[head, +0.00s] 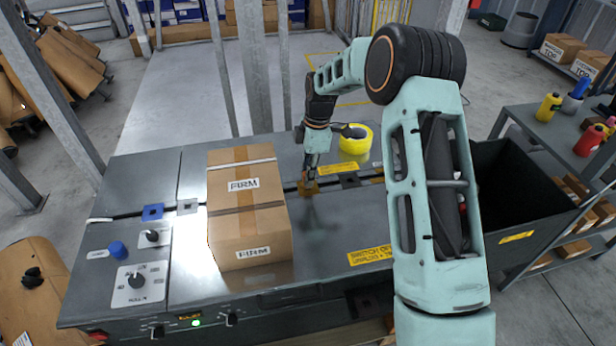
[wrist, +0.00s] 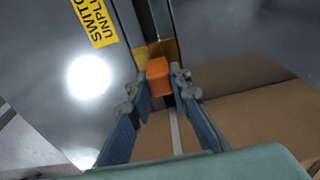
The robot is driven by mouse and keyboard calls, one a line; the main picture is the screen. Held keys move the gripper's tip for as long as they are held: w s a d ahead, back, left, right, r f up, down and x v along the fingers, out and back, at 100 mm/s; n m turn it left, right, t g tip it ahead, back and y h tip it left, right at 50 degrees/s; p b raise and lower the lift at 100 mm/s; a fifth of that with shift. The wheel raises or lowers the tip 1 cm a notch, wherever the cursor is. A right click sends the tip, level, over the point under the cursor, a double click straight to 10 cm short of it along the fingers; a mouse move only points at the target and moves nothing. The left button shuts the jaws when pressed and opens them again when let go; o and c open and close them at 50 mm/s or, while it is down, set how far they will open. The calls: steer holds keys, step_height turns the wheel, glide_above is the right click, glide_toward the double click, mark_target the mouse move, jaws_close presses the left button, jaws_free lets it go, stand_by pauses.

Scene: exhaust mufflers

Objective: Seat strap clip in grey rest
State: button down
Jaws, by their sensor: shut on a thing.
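My gripper (head: 309,176) points down at the middle of the grey machine top, to the right of the carton. In the wrist view my gripper (wrist: 159,88) is shut on an orange strap clip (wrist: 157,71). The clip sits between the fingertips, over a brass-coloured plate (wrist: 170,48) at the dark slot; I cannot tell whether it touches the plate. The plate also shows under my gripper in the head view (head: 308,188). A small grey rest (head: 187,206) lies left of the carton, beside a blue rest (head: 152,212).
The carton (head: 247,215) stands between my gripper and the grey rest. A yellow tape roll (head: 355,139) lies behind right. Control knobs (head: 137,280) and a blue button (head: 117,249) are at the front left. A dark bin (head: 520,205) stands at the right.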

steer(key=s+r, duration=1.2)
steer(key=s, duration=0.2)
steer(key=shift+a+p, duration=0.4)
steer(key=shift+a, duration=0.05)
steer(key=d+r+m, duration=0.2)
steer(key=d+m, duration=0.4)
steer(key=m, duration=0.4)
steer(key=d+r+m+t+h, duration=0.1)
steer(key=d+r+m, duration=0.1)
steer(key=d+m, duration=0.5)
steer(key=shift+w+r+m+t, duration=0.25)
steer(key=shift+w+m+t, duration=0.05)
steer(key=shift+m, duration=1.4)
steer(key=shift+s, duration=0.15)
